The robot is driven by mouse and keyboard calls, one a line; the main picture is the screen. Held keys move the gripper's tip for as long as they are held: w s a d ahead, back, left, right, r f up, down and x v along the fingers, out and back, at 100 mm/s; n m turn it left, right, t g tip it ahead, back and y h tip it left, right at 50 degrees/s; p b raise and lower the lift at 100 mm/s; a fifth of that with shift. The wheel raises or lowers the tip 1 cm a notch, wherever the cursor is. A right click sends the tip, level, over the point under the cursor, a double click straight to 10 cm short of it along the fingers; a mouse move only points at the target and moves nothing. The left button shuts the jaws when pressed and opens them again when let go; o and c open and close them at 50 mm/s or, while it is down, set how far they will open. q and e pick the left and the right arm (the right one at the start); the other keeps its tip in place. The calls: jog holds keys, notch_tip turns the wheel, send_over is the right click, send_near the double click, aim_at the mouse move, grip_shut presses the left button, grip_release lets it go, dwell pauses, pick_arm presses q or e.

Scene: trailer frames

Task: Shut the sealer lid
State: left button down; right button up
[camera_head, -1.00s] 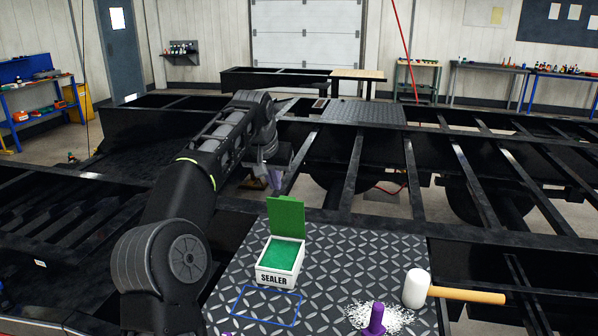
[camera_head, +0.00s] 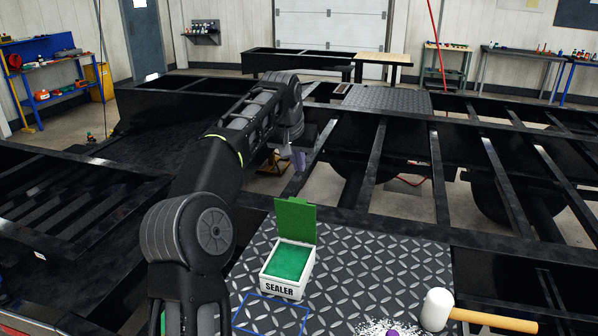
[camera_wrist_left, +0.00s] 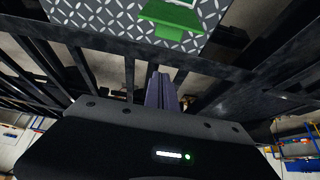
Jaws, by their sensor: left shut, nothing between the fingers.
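The white box labelled SEALER (camera_head: 283,286) stands on the diamond-plate deck, with a green surface inside. Its green lid (camera_head: 295,220) stands up at the back edge, so the box is open. The lid also shows at the top of the left wrist view (camera_wrist_left: 172,17). My left gripper (camera_head: 299,162) is beyond the lid, over the frame beams, and is partly hidden by its own arm. Its purple-grey fingers (camera_wrist_left: 161,91) are together with nothing between them, apart from the lid. My right gripper is not in view.
A white-headed mallet (camera_head: 438,309) lies on the deck's right side, near white granules (camera_head: 375,327) and a purple object (camera_head: 393,331) cut by the lower edge. A blue outline (camera_head: 272,315) is in front of the box. Black beams (camera_head: 370,175) with open gaps lie beyond the deck.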

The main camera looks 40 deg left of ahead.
aim_at(298, 219)
pick_arm(q)
jog(key=p+x, duration=0.2)
jog(key=x, duration=0.7)
jog(key=s, duration=0.2)
jog(key=s+d, duration=0.1)
jog(key=shift+s+d+f, duration=0.1)
jog(key=shift+s+f, duration=0.25)
